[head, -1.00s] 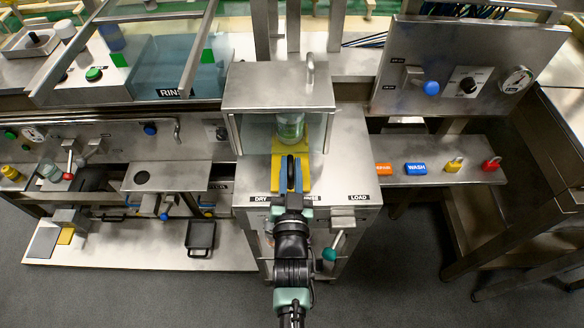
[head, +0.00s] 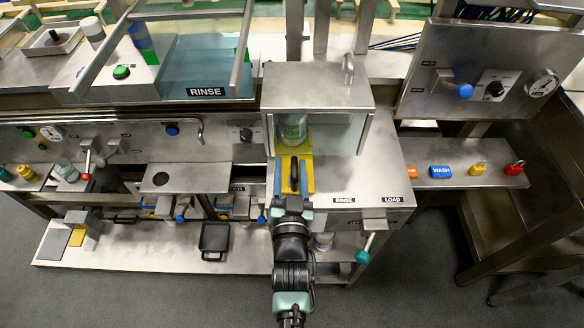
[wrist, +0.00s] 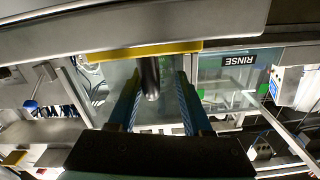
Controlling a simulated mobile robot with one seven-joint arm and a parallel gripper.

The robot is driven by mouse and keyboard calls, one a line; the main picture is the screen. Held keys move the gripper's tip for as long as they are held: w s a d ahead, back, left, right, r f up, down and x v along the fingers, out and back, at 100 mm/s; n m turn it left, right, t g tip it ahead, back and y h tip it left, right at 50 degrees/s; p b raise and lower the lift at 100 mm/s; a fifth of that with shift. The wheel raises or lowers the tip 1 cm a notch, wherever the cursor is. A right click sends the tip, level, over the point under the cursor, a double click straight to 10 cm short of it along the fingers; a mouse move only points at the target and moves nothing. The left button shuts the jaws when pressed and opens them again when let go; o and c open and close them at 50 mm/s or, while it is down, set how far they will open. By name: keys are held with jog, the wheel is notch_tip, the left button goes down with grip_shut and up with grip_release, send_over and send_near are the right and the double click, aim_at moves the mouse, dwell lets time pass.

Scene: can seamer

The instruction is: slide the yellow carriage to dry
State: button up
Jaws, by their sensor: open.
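The yellow carriage (head: 306,160) sits at the left end of the steel bench top, partly under the boxy hood. It is left of the RINSE label (head: 344,200); the DRY label is hidden behind my arm. A clear greenish container (head: 292,128) stands at its back under the hood. My gripper (head: 294,182) is open, with its blue fingers on both sides of the upright black handle. In the wrist view, the carriage's yellow edge (wrist: 130,52) and the black handle (wrist: 150,78) show, the handle between the open fingers (wrist: 158,88); contact cannot be told.
The steel hood (head: 318,85) stands over the carriage's back. The bench top is clear to the right toward the LOAD label (head: 392,200). A green-knobbed lever (head: 363,256) sticks out from the bench front. Colored padlocks (head: 477,169) lie on the right shelf.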

jog(key=shift+d, duration=0.1)
jog(key=shift+s, duration=0.2)
jog(key=s, duration=1.2)
jog(key=shift+s+b, duration=0.3)
jog(key=shift+b, duration=0.15)
